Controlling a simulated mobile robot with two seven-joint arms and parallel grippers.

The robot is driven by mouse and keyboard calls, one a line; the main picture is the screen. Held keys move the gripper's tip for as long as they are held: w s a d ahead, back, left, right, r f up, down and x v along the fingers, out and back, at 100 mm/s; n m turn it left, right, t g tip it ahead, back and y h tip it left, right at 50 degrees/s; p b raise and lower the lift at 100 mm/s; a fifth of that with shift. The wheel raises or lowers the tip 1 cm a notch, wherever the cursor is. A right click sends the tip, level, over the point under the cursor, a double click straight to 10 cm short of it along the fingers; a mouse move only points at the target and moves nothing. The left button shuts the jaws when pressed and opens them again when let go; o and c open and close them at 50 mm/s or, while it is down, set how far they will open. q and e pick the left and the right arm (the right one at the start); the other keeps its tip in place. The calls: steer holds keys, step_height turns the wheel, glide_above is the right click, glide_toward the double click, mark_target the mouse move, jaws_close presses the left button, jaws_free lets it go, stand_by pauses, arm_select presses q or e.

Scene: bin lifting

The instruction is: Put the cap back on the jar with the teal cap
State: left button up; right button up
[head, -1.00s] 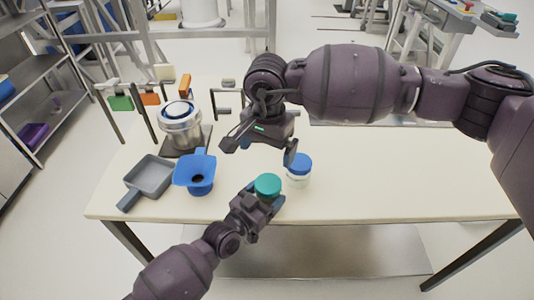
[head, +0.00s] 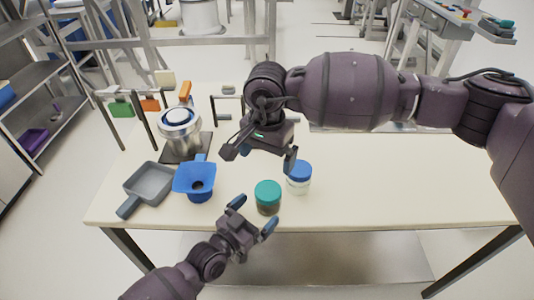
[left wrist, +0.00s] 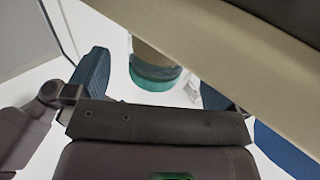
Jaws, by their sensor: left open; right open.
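The jar with the teal cap (head: 268,197) stands upright near the front edge of the table, with its teal cap sitting on top. The jar also shows in the left wrist view (left wrist: 155,68), between the finger sides and beyond them. My left gripper (head: 253,215) is open and empty, just in front of and to the left of the jar, apart from it. My right gripper (head: 258,156) is open and empty above the table, behind the teal-capped jar. A jar with a blue cap (head: 299,177) stands behind and to the right of the teal one.
The right side of the table (head: 420,180) is clear.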

arm_select(q)
steer(key=v, duration=0.6)
steer(key=shift+s, duration=0.2)
